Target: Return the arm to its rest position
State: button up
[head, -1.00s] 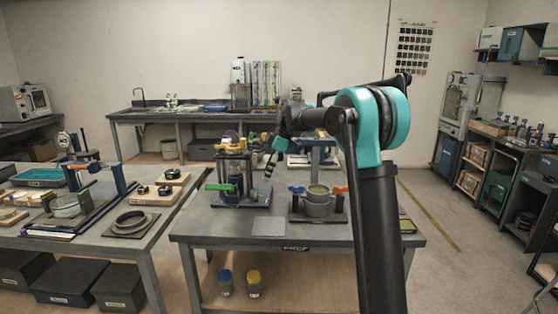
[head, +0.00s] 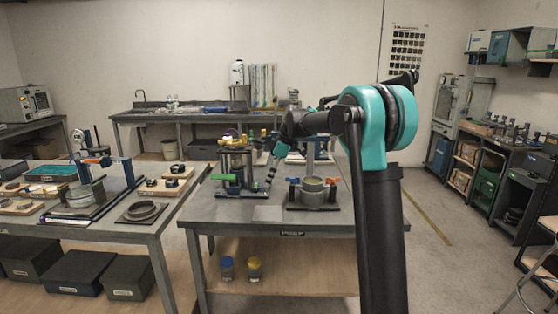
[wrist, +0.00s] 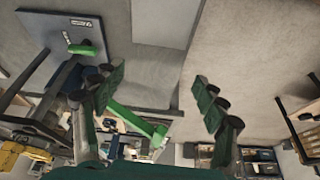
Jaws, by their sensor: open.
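My arm rises at the right of the head view, bends at a teal joint and reaches left over the middle bench (head: 225,218). My gripper (head: 270,176) hangs over that bench, in front of and between two lever fixtures. The left fixture (head: 237,165) has a green handle, which seems to show in the wrist view (wrist: 82,48). The right fixture (head: 312,193) has a round pot and an orange handle. I cannot tell the exact gap from gripper to fixtures.
A left bench (head: 120,232) carries a lever frame (head: 85,190), a ring on a plate (head: 142,211) and a teal tray (head: 52,171). A flat grey plate (head: 268,213) lies near the middle bench's front edge. Open floor (head: 425,230) lies to the right.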

jog(key=s+d+f+m+t+h, duration=0.1)
jog(key=s+d+f+m, duration=0.4)
jog(key=s, duration=0.7)
jog(key=s+d+f+m+t+h, duration=0.1)
jog(key=s+d+f+m, duration=0.5)
jog(key=s, duration=0.7)
jog(key=s+d+f+m+t+h, duration=0.1)
jog(key=s+d+f+m+h, duration=0.1)
jog(key=s+d+f+m, duration=0.3)
jog(key=s+d+f, duration=0.4)
jog(key=s+d, duration=0.2)
jog(key=s, duration=0.1)
jog(key=shift+s+d+m+t, duration=0.2)
jog(key=shift+m+t, duration=0.1)
jog(key=shift+t, duration=0.1)
